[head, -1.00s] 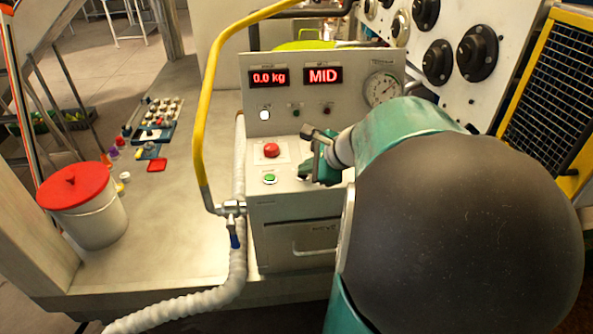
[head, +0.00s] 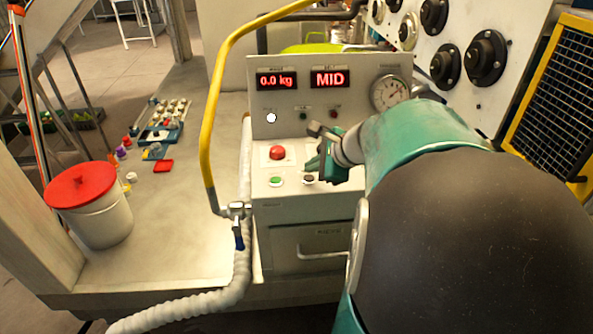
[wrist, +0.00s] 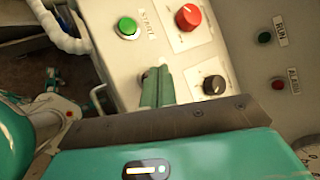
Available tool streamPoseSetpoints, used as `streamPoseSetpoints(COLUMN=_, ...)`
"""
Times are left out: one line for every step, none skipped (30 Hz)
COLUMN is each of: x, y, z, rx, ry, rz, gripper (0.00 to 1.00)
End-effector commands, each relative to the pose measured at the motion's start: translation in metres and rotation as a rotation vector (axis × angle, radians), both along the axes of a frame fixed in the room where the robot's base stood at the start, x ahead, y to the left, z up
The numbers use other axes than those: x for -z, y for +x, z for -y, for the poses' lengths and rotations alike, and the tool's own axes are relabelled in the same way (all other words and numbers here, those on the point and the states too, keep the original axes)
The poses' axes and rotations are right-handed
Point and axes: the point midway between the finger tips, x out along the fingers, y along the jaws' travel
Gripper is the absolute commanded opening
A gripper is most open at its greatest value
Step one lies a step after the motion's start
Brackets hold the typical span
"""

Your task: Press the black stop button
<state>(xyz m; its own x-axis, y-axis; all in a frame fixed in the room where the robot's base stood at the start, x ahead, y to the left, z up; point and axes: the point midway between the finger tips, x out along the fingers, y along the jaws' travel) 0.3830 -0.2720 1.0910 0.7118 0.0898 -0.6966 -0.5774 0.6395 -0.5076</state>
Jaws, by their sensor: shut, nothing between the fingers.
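The black stop button (head: 308,178) is a small dark disc on the control box's sloped top, right of the green start button (head: 276,181). In the wrist view the green button (wrist: 127,27) is clear, while my fingers cover most of the stop button and only a dark edge (wrist: 146,75) shows. My gripper (head: 324,174) is shut and empty, its teal fingers just right of the stop button in the head view. In the wrist view the closed fingers (wrist: 160,84) lie over it. Whether they touch it cannot be told.
A black rotary knob (wrist: 214,85) is right of my fingers. The upright panel has red displays (head: 329,79) and a gauge (head: 391,93). A yellow rail (head: 207,130) rises at the box's left.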

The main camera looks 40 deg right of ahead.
Motion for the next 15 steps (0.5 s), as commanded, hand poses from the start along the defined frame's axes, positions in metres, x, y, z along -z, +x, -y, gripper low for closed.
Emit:
streamPoseSetpoints(x=0.000, y=0.000, z=0.000, rx=0.000, ry=0.000, rz=0.000, gripper=0.00)
streamPoseSetpoints(x=-0.001, y=0.000, z=0.000, rx=0.000, ry=0.000, rz=0.000, gripper=0.00)
streamPoseSetpoints(x=-0.002, y=0.000, z=0.000, rx=0.001, ry=0.000, rz=0.001, gripper=0.00)
streamPoseSetpoints(x=-0.004, y=0.000, z=0.000, rx=0.000, ry=-0.001, rz=0.001, gripper=0.00)
streamPoseSetpoints(x=-0.006, y=0.000, z=0.000, rx=-0.001, ry=-0.001, rz=0.001, gripper=0.00)
streamPoseSetpoints(x=-0.010, y=0.000, z=0.000, rx=-0.001, ry=-0.002, rz=0.002, gripper=0.00)
streamPoseSetpoints(x=-0.013, y=0.000, z=0.000, rx=-0.001, ry=0.000, rz=0.002, gripper=0.00)
streamPoseSetpoints(x=-0.015, y=0.000, z=0.000, rx=-0.001, ry=-0.001, rz=0.001, gripper=0.00)
streamPoseSetpoints(x=-0.019, y=0.000, z=0.000, rx=-0.002, ry=-0.002, rz=0.002, gripper=0.00)
streamPoseSetpoints(x=-0.022, y=0.000, z=0.000, rx=-0.001, ry=-0.002, rz=0.002, gripper=0.00)
streamPoseSetpoints(x=-0.025, y=0.000, z=0.000, rx=0.000, ry=-0.001, rz=0.003, gripper=0.00)
streamPoseSetpoints(x=-0.028, y=0.000, z=0.000, rx=0.000, ry=-0.002, rz=0.002, gripper=0.00)
streamPoseSetpoints(x=-0.031, y=0.000, z=0.000, rx=0.000, ry=-0.002, rz=0.002, gripper=0.00)
streamPoseSetpoints(x=-0.034, y=0.000, z=0.000, rx=-0.001, ry=-0.001, rz=0.002, gripper=0.00)
streamPoseSetpoints(x=-0.037, y=0.000, z=0.000, rx=-0.001, ry=-0.001, rz=0.001, gripper=0.00)
